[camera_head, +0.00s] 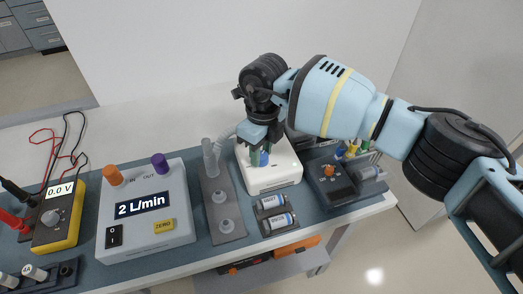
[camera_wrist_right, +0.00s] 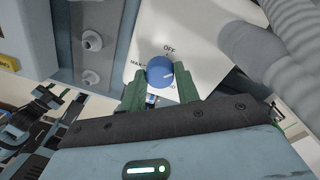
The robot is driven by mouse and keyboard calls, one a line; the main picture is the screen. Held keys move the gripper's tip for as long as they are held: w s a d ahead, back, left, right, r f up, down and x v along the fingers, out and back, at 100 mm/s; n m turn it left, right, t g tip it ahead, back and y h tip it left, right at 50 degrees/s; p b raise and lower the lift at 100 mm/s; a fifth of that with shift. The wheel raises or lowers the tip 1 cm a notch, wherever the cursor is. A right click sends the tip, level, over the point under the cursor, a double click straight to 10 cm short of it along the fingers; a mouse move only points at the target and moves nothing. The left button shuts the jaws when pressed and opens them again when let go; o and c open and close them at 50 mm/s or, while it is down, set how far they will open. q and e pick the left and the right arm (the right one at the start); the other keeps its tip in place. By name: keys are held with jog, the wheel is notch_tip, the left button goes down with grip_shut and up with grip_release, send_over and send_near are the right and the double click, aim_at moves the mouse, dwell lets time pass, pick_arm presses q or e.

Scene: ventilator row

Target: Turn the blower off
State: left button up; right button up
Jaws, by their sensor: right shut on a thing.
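The blower is a white box (camera_head: 274,180) on the bench mat, right of centre in the head view. Its blue knob (camera_wrist_right: 159,70) shows in the wrist view, with OFF printed above it and MAX to its left. My right gripper (camera_head: 262,158) reaches down onto the blower from above. In the wrist view its two green fingers are on either side of the knob, shut on it. The knob's pointer is too small to read surely. A grey flow meter (camera_head: 180,225) with a display reads 2 L/min. My left gripper is not in view.
A grey plate with fittings (camera_head: 222,226) stands left of the blower, with a pale hose near it. Battery cells (camera_head: 277,222) lie in front. A dark unit with an orange knob (camera_head: 330,184) is to the right. A yellow multimeter (camera_head: 58,216) is at far left.

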jog(key=n+b, duration=0.1)
jog(key=n, duration=0.3)
jog(key=shift+n, duration=0.3)
jog(key=n+b, duration=0.1)
jog(key=n, duration=0.1)
jog(key=shift+n, duration=1)
jog(key=o, duration=1)
jog(key=shift+c, duration=0.2)
jog(key=shift+r, duration=0.15)
